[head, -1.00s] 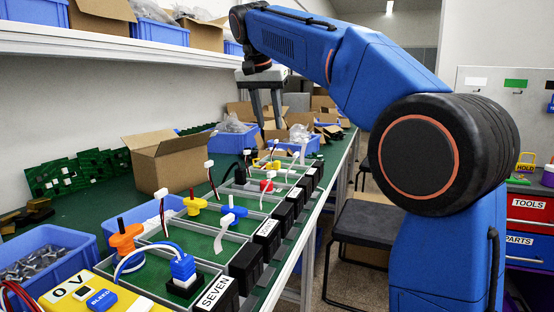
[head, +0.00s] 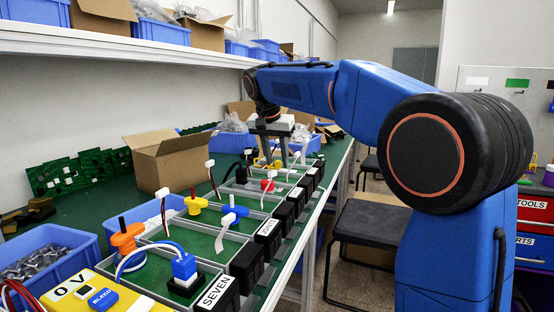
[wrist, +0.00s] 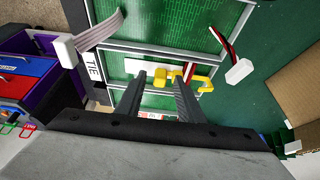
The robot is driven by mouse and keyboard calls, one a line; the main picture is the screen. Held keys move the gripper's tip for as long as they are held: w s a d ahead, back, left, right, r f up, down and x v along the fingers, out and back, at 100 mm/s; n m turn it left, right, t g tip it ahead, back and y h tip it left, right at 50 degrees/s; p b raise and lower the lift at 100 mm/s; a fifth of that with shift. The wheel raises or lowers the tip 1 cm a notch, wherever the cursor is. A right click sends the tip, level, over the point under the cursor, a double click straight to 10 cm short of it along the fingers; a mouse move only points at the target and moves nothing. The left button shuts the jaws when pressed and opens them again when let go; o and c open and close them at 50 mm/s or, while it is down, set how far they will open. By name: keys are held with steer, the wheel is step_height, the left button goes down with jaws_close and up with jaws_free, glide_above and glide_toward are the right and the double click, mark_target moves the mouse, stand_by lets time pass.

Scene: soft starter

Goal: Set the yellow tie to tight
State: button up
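The yellow tie (wrist: 203,82) is a small yellow lever on a green board cell, just beyond my fingertips in the wrist view. Part of it is hidden behind my right finger. A label reading TIE (wrist: 93,67) is on the cell frame to the left. In the head view the yellow tie (head: 262,162) shows far along the row, by my fingertips. My gripper (wrist: 159,76) is open, with a clear gap between its two fingers and nothing held. It also shows in the head view (head: 272,161), pointing down over the far cells.
A ribbon cable with a white plug (wrist: 66,50) lies left of my fingers, and a red-black-white cable with a white plug (wrist: 239,71) lies to the right. A cardboard box (wrist: 300,85) stands at the far right. Nearer cells hold an orange knob (head: 126,241) and a blue plug (head: 184,267).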

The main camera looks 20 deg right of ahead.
mark_target(288, 169)
jaws_close()
steer(key=shift+s+d, duration=0.45)
steer(key=shift+d, duration=0.2)
steer(key=shift+s+d, duration=0.4)
steer(key=shift+d, duration=0.2)
jaws_free()
steer(key=v, duration=1.7)
steer(key=shift+r, duration=0.2)
